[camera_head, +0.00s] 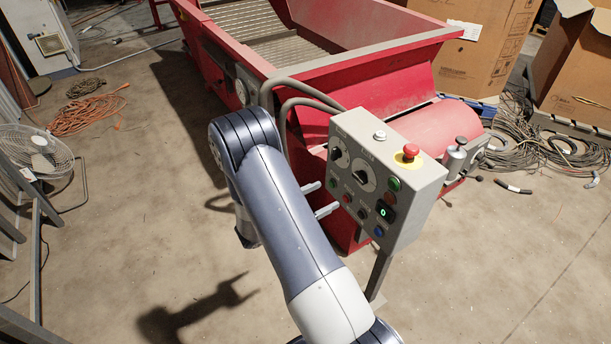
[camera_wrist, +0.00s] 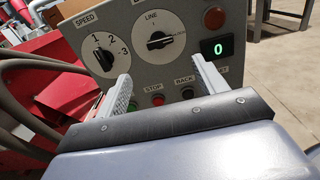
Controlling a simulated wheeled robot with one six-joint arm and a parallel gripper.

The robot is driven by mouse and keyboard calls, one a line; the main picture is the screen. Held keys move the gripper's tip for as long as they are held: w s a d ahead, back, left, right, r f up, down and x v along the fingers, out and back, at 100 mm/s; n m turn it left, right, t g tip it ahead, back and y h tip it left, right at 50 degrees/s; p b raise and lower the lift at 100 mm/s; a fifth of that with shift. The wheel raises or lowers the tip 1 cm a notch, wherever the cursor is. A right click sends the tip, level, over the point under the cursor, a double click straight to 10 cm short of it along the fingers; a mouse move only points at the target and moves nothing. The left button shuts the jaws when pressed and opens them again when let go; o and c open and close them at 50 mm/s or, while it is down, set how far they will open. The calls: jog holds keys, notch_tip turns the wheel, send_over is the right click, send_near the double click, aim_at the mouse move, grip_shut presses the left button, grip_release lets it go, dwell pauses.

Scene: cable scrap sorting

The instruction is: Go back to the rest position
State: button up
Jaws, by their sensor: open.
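My gripper (camera_head: 320,198) is at the left side of a grey control box (camera_head: 388,158) on a post. In the wrist view my gripper (camera_wrist: 165,88) shows two pale fingers, open and apart, with nothing between them. The control box panel (camera_wrist: 135,60) faces the wrist camera. It carries a SPEED knob (camera_wrist: 104,58), a LINE knob (camera_wrist: 159,40), a small display reading 0 (camera_wrist: 217,48) and a red STOP button (camera_wrist: 157,99). A red mushroom button (camera_head: 411,150) on a yellow base sits on top of the box. I cannot tell whether a finger touches the panel.
A red machine (camera_head: 300,75) with a hopper and roller stands behind the box. Cardboard boxes (camera_head: 475,45) and cable coils (camera_head: 520,150) are at the right. A fan (camera_head: 38,150) and orange cable (camera_head: 88,113) are at the left. The floor (camera_head: 140,190) left of my arm is clear.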

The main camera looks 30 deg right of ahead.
aim_at(357, 180)
jog(key=d, duration=1.1)
jog(key=shift+w, duration=0.35)
jog(key=shift+a+r+p, duration=0.1)
jog(key=shift+r+p, duration=0.05)
jog(key=shift+p, duration=0.15)
jog(key=shift+n, duration=0.3)
jog(key=shift+f+b, duration=0.3)
jog(key=shift+b, duration=0.25)
